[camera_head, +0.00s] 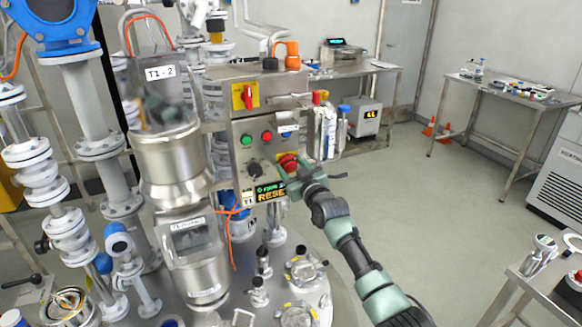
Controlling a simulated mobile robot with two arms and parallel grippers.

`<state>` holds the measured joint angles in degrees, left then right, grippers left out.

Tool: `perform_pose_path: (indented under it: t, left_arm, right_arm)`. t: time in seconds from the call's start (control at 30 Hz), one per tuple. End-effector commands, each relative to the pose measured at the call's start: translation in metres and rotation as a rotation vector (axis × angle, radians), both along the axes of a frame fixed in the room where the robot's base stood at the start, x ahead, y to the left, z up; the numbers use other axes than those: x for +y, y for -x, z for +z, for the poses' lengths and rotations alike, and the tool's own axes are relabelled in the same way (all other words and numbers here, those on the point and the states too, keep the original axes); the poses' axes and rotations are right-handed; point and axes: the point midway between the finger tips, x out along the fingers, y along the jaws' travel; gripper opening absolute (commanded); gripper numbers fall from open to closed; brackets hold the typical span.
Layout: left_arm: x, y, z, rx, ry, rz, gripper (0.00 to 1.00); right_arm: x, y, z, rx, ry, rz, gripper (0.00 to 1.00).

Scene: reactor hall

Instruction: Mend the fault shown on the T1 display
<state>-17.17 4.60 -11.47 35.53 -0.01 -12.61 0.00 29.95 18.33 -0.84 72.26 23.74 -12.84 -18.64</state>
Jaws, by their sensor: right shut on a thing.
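The control box (264,130) stands on the reactor, with a green button (246,140), a red button (267,136), a black knob (254,168) and a red-yellow rotary switch (246,96). Its T1 display (270,191) shows lit text; the large line starts with "RESE" and the rest is hidden by my gripper. My right gripper (291,170) reaches in from the lower right and is shut on the red mushroom button (287,161) at the box's right edge. The jaws partly cover this button. My left gripper is not in view.
Valves and ports (300,270) cover the reactor lid below the box. A steel table (550,290) stands at the lower right. The floor (440,210) between is clear.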

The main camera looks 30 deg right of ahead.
Motion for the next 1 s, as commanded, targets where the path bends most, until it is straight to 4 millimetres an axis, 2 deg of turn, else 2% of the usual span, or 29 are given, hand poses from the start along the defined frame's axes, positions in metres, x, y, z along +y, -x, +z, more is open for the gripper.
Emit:
perform_pose_path:
  t: [0.4,0.43,0.5,0.83,1.0]
  left_arm:
    - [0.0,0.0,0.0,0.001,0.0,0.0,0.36]
    - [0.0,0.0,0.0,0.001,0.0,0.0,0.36]
    - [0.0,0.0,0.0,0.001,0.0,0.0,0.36]
    - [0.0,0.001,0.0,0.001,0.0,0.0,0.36]
    - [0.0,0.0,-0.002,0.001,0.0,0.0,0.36]
  right_arm:
    - [0.0,0.0,-0.002,0.004,-0.009,0.0,0.11]
    - [0.0,0.0,-0.002,0.004,-0.009,0.0,0.54]
    - [0.0,0.0,-0.002,0.004,-0.009,0.0,0.73]
    - [0.0,0.001,-0.001,0.001,-0.008,0.001,0.73]
    - [0.002,0.015,-0.002,0.001,-0.009,0.002,0.73]
